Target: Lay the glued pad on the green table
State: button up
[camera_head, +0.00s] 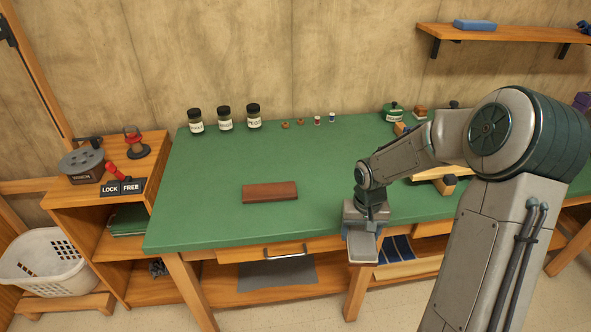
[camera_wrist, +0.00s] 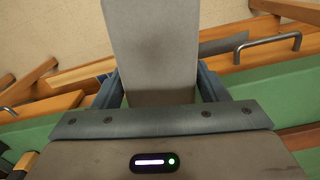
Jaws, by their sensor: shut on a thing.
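My gripper (camera_head: 364,222) hangs in front of the green table's front edge, right of the drawer handle. It is shut on a grey slab-like pad (camera_head: 362,246), which sticks out below the fingers. In the wrist view the pad (camera_wrist: 152,45) runs between the two blue-grey fingers (camera_wrist: 160,92) and away from the palm. I cannot make out any glue on it. The green table (camera_head: 215,200) stands along the wall, and a red-brown block (camera_head: 270,191) lies flat on it, left of my gripper.
Several labelled jars (camera_head: 224,119) stand at the table's back, with small items beside them. Wooden pieces (camera_head: 436,180) lie behind my arm. The table is clear around the red-brown block. A drawer handle (camera_head: 285,251) juts from the front. A cabinet with levers (camera_head: 110,187) stands left.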

aim_at(353, 180)
jog(key=i, duration=1)
